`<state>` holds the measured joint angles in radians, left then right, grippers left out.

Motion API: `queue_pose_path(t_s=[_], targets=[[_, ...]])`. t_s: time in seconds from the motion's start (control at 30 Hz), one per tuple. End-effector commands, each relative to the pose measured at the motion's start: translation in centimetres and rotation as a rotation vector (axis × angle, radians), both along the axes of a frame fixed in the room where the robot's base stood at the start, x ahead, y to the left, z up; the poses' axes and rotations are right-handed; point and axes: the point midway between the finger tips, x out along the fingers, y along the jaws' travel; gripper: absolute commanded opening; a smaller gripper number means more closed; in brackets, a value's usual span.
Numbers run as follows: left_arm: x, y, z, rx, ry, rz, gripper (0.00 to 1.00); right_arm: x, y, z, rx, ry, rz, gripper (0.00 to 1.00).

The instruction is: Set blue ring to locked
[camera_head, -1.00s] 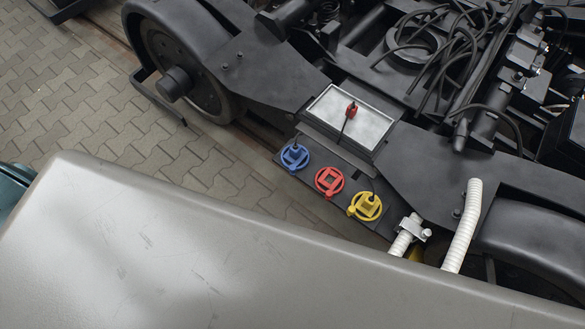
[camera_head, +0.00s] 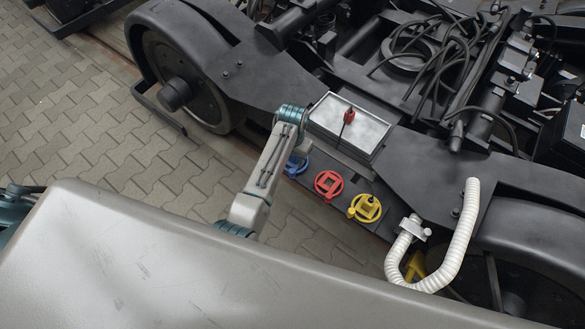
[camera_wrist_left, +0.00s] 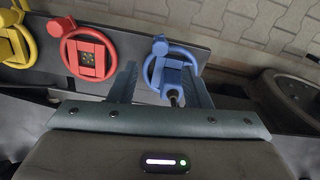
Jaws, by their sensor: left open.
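The blue ring (camera_head: 298,167) sits at the left end of a dark panel on the bogie's side, partly hidden by my left arm. In the left wrist view the blue ring (camera_wrist_left: 188,57) surrounds a blue block with a black plug or cable end, and its round knob (camera_wrist_left: 160,45) is at the upper left. My left gripper (camera_wrist_left: 160,78) is open, its two teal fingers apart on either side of the block's near part. Whether they touch it I cannot tell. No lock marking is readable. My right gripper is not in view.
A red ring (camera_head: 328,184) and a yellow ring (camera_head: 365,208) sit beside the blue one on the same panel. A white corrugated hose (camera_head: 460,245) hangs to the right. Paving (camera_head: 85,135) is clear at left.

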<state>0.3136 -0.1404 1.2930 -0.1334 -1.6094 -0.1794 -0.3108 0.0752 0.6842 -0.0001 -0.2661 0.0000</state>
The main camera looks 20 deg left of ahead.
Motion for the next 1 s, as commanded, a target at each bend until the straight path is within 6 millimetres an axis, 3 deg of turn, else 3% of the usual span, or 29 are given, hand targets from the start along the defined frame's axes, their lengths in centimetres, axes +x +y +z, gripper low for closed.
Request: queue_pose_path(t_s=[0.1, 0.3, 0.57, 0.77, 1.0], targets=[[-0.1, 0.1, -2.5, 0.001, 0.003, 0.000, 0.44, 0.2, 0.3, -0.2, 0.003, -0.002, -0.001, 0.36], [0.0, 0.1, -5.6, 0.001, 0.002, -0.001, 0.44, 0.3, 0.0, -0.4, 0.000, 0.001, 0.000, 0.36], [0.0, 0.1, -7.0, 0.000, 0.000, 0.000, 0.44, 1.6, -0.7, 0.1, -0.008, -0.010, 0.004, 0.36], [0.0, 0.1, -7.0, 0.000, 0.000, 0.000, 0.44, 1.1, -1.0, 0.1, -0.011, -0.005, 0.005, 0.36], [0.0, 0.0, -7.0, 0.000, 0.000, 0.000, 0.00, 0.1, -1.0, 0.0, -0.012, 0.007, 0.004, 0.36]])
